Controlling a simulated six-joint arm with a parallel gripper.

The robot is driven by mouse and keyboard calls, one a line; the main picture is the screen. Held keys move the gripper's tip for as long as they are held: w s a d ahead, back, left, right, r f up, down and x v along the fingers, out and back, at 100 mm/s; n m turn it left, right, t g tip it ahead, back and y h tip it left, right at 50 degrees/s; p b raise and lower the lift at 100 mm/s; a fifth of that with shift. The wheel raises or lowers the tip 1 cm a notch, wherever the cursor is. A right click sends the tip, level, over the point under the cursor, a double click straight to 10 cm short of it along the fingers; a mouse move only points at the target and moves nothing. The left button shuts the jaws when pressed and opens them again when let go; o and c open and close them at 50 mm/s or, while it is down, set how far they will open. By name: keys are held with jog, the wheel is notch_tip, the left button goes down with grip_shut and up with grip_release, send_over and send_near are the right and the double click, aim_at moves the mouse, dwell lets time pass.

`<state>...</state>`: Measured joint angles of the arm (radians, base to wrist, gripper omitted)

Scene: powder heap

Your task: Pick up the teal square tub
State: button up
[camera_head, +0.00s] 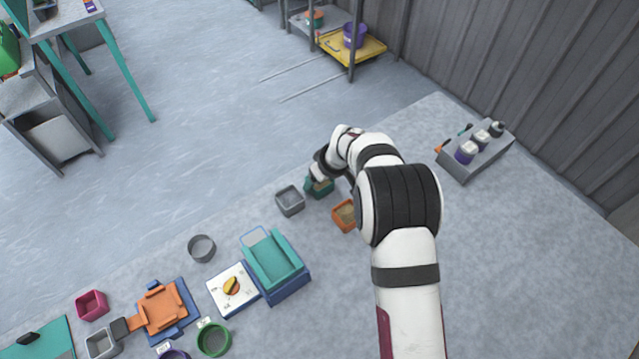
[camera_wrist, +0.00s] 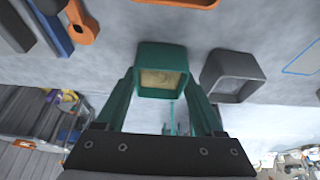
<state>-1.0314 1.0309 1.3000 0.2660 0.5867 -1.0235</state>
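The teal square tub (camera_head: 320,188) stands among small tubs near the table's far edge, partly hidden by my arm. In the wrist view the teal tub (camera_wrist: 162,52) shows a pale, sandy powder (camera_wrist: 161,80) inside it. My gripper (camera_wrist: 162,82) has its two teal fingers on either side of the tub, close against its walls. I cannot tell whether they press on it. In the head view my gripper (camera_head: 319,178) is at the tub, with the fingers mostly hidden. The tub appears to be at table level.
A grey tub (camera_head: 290,201) stands close beside the teal one, and an orange tub (camera_head: 337,220) with powder is on the other side. A grey caddy with bottles (camera_head: 463,174) is at the right. Blue and teal trays (camera_head: 293,289) lie nearer.

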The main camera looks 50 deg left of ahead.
jog(key=c, duration=0.8)
jog(key=shift+r, duration=0.1)
